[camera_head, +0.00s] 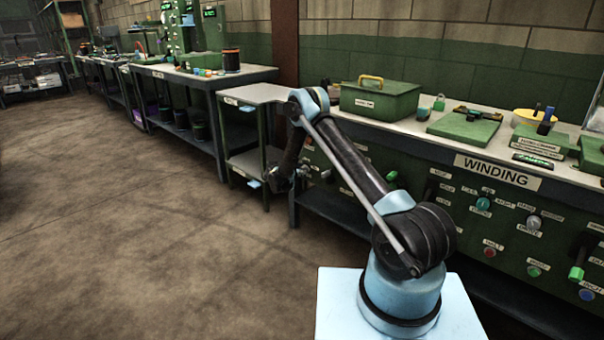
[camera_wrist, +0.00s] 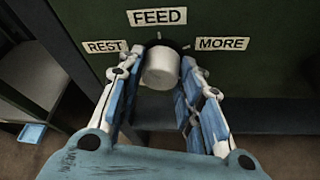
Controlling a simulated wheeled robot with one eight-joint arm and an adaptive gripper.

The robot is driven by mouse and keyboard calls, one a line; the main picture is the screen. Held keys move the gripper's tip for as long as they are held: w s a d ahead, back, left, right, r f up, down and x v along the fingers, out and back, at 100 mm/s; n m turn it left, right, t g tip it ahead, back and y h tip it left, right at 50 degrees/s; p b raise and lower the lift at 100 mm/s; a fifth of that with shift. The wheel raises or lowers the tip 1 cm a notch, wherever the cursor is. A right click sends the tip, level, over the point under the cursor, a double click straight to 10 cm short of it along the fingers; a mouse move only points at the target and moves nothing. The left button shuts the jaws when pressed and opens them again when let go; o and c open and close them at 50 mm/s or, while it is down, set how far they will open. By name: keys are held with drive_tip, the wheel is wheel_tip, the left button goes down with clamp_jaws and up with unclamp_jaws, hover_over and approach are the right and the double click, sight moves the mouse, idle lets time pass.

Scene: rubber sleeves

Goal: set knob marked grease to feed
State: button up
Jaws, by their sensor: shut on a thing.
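A pale grey knob (camera_wrist: 161,68) is on the dark green panel in the wrist view. A small light mark shows at the knob's top, under FEED; I cannot tell surely where the knob points. My gripper (camera_wrist: 161,60) is shut on the knob, one finger on each side. No grease label is readable. In the head view my gripper (camera_head: 276,180) is at the panel's left end, and my arm hides much of that part.
The WINDING bench (camera_head: 497,172) carries a green box (camera_head: 380,101) with a yellow handle and other items. Its front has several other knobs and buttons, including a red button (camera_head: 489,252). A lower side table (camera_head: 258,93) stands to the left. The floor at left is open.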

drive_tip(key=shift+s+d+f+m+t+y, duration=0.15)
drive_tip(key=shift+m+t+y, duration=0.45)
drive_tip(key=shift+m, duration=0.85)
drive_tip(key=shift+d+m+t+y, duration=0.25)
drive_tip(key=shift+m+t, duration=0.55)
drive_tip(key=shift+m, duration=0.65)
drive_tip(key=o, duration=1)
drive_tip(key=shift+a+f, duration=0.1)
drive_tip(key=shift+a, duration=0.1)
drive_tip(key=v, duration=1.2)
